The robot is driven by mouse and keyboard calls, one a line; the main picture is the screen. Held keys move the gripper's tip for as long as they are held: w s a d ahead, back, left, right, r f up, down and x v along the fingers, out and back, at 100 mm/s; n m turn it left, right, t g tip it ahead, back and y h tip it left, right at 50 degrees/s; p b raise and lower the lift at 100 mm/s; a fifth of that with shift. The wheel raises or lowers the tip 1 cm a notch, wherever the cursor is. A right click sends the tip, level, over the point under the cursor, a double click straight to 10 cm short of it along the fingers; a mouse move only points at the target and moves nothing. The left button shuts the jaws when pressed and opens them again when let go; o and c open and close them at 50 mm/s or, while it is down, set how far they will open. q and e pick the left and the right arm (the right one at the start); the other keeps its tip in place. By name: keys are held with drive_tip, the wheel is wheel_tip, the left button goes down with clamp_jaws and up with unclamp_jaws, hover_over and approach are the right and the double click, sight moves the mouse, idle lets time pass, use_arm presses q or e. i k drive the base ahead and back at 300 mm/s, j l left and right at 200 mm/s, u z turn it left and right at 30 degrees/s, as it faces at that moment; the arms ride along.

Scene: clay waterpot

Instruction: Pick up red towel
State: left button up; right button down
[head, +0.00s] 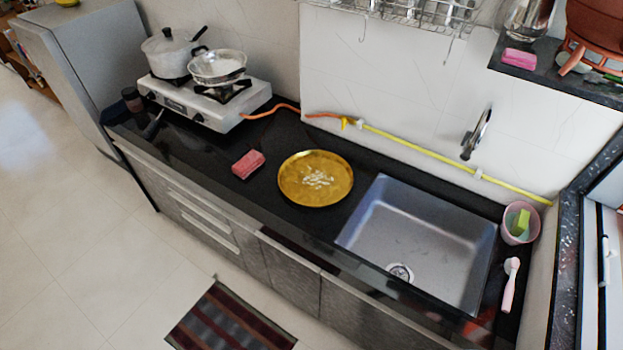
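A small folded red towel (248,164) lies flat on the black countertop in the head view. It sits between the gas stove and a round golden plate (297,194), a little apart from the plate's left edge. Nothing covers the towel. Neither my left nor my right gripper shows in this view.
The stove (200,112) with a pot (168,52) and a pan (218,68) stands behind and left of the towel. A sink (415,235) is to the right. A pink cup (517,228) stands beyond it. The counter left of the towel is clear.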

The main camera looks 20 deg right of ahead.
sight(253, 160)
drive_tip(key=z, duration=0.5)
drive_tip(key=i+j+z, duration=0.1)
drive_tip(key=j+z, duration=0.25)
drive_tip(key=z, duration=0.15)
drive_tip(key=j+z, duration=0.85)
drive_tip(key=z, duration=0.15)
